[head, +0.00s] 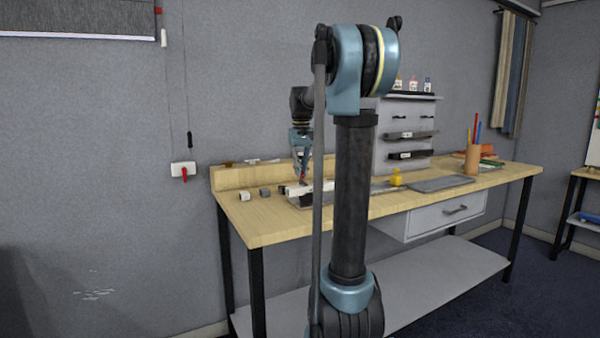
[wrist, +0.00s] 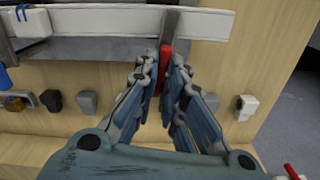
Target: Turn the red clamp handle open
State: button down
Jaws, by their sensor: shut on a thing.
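The red clamp handle (wrist: 166,58) stands out from a long grey and white fixture (wrist: 95,48) in the wrist view. My gripper (wrist: 164,76) is shut on the handle, with a blue-grey finger on either side of it. The fingers hide part of the handle. In the head view, my gripper (head: 302,179) reaches down to the fixture at the left part of the wooden table. Only a small bit of red shows between the fingertips there, and my arm hides part of the fixture.
Small blocks lie beside the fixture, among them a grey block (wrist: 87,102) and a white block (wrist: 246,107). A white wall box (head: 177,168) with a red part is left of the table. A grey tray (head: 441,184) and a pen cup (head: 473,160) stand at the right.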

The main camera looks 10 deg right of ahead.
jog(key=m, duration=1.2)
jog(key=shift+m, duration=1.8)
jog(key=shift+w, duration=0.1)
jog(key=c, duration=1.7)
grip_release()
notch_tip(320, 180, up, 12)
